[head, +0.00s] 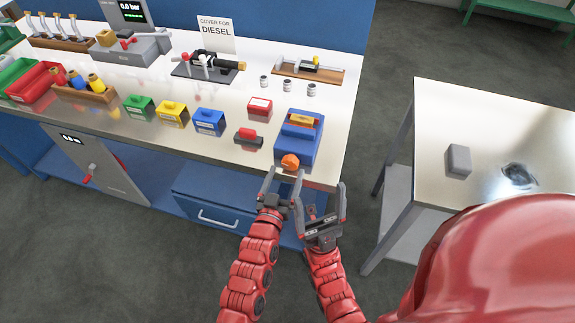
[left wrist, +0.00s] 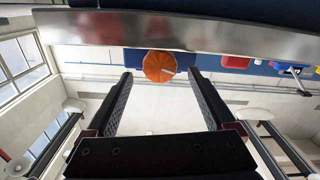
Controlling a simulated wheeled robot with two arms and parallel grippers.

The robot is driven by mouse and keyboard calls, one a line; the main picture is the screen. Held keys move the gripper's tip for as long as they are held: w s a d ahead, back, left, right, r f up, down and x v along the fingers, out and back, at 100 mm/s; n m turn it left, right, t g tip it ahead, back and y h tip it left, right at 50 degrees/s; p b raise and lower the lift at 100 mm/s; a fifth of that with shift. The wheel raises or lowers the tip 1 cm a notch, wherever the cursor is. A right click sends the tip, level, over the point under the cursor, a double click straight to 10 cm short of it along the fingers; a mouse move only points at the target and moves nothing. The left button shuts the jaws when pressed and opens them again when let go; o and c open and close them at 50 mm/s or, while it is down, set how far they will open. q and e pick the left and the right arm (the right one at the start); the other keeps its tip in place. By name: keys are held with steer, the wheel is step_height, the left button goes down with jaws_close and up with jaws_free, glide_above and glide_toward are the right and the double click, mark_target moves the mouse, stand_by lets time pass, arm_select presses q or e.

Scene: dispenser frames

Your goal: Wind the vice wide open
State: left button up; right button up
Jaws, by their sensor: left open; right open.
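The blue vice (head: 296,143) stands at the bench's front right corner, with an orange piece (head: 303,121) in its top. Its orange knob (head: 290,161) faces the front edge. My left gripper (head: 283,172) is open just in front of the knob, fingers pointing at it. In the left wrist view the knob (left wrist: 159,67) appears centred between the fingertips (left wrist: 159,76), touching neither; how deep it sits between them is unclear. My right gripper (head: 326,198) is open and empty, lower and to the right, off the bench edge. The vice's jaw gap is hard to make out.
A red-topped block (head: 248,136) and a red box (head: 260,106) are left of the vice. Blue (head: 209,121), yellow (head: 172,113) and green (head: 139,106) boxes stand further left. A side table (head: 500,115) with a grey block (head: 458,160) is at the right.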

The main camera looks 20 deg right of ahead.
arm_select(q)
steer(key=shift+x, duration=0.95)
steer(key=shift+w+d, duration=0.1)
steer(key=shift+w, duration=0.15)
steer(key=c, duration=1.4)
steer(key=n+b, duration=0.1)
steer(key=b, duration=0.1)
steer(key=n+b, duration=0.2)
steer(key=b, duration=0.1)
steer(key=shift+f, duration=0.3)
steer(key=shift+r+n+b, duration=0.25)
steer(key=shift+n+b, duration=0.1)
steer(key=shift+n, duration=0.15)
